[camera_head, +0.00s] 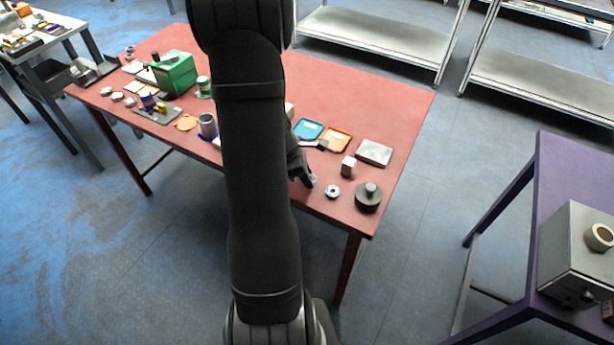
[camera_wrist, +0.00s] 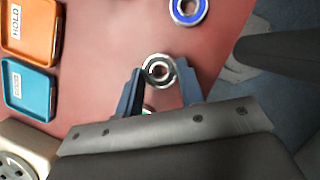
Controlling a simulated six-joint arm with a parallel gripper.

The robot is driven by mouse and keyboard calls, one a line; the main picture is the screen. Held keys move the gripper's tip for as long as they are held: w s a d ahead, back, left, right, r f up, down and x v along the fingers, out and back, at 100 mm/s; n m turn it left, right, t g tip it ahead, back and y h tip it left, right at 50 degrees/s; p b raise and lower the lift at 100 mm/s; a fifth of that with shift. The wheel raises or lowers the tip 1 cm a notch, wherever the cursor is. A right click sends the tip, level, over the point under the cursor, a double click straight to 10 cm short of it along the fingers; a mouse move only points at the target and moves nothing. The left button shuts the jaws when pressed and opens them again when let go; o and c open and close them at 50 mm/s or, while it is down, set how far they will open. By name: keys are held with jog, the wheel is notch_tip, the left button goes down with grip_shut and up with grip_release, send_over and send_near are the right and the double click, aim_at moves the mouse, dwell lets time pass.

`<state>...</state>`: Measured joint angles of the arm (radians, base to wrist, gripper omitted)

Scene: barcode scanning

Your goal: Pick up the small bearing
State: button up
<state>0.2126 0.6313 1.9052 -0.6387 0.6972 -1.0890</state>
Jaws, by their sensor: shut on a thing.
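The small bearing (camera_wrist: 159,69) is a plain metal ring with a dark bore, between my two fingertips in the wrist view. My gripper (camera_wrist: 160,72) is shut on it, one finger at each side. In the head view my gripper (camera_head: 307,181) is low over the red table's front part, and the bearing is hard to make out there. A larger bearing with a blue ring (camera_wrist: 188,9) lies apart from my fingers; it also shows in the head view (camera_head: 333,191). Whether the small bearing touches the table cannot be told.
An orange tray (camera_wrist: 30,29) marked HOLD and a blue tray (camera_wrist: 29,90) lie on the red table (camera_head: 385,102). A green box (camera_head: 175,73) is far left.

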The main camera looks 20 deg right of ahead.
jog(key=r, duration=0.4)
jog(key=shift+s+d, duration=0.2)
jog(key=s+d+r, duration=0.6)
jog(key=s, duration=0.2)
jog(key=w+a+r+n+t+y, duration=0.1)
jog(key=w+r+n+t, duration=0.15)
jog(key=w+n, duration=0.85)
jog(key=w+a+r+n+t+y, duration=0.1)
jog(key=w+r+n+t, duration=0.15)
jog(key=w, duration=1.65)
jog(key=shift+g, duration=0.3)
jog(key=w+a+f, duration=0.2)
jog(key=a, duration=0.1)
jog(key=w+a+f, duration=0.1)
jog(key=w+a, duration=0.2)
jog(key=w+a+f, duration=0.2)
jog(key=w+a, duration=0.1)
jog(key=shift+f, duration=0.3)
jog(key=shift+w+a+f, duration=0.15)
jog(key=shift+a+f, duration=0.15)
jog(key=shift+f, duration=1.85)
